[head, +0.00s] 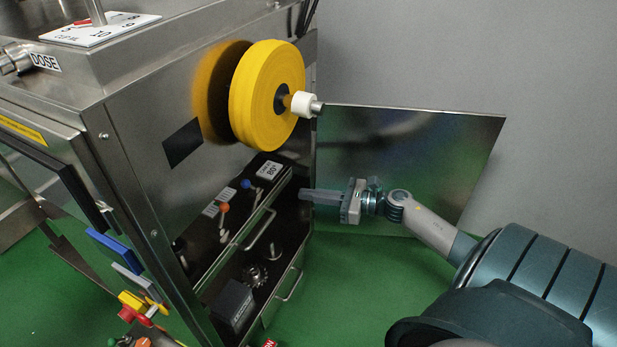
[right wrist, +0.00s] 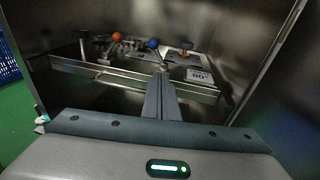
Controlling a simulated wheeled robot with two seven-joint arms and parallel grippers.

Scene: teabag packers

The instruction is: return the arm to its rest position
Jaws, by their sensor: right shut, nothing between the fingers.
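My right gripper (head: 308,195) is in the middle of the head view, reaching left from my right arm. Its fingers are shut together with nothing between them. The fingertips point at the open side of the steel machine (head: 150,100), just in front of the dark control compartment. In the right wrist view the closed fingers (right wrist: 159,80) point at the panel, with a blue-knobbed lever (right wrist: 153,44) showing just beyond the tips. I cannot tell whether they touch anything. My left gripper is not in view.
An orange-knobbed lever (head: 224,208) stands in the compartment, below a yellow reel (head: 265,95). An open steel door panel (head: 410,150) stands behind my right gripper. A handle (head: 291,284) sticks out below. The green floor (head: 350,290) in front is clear.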

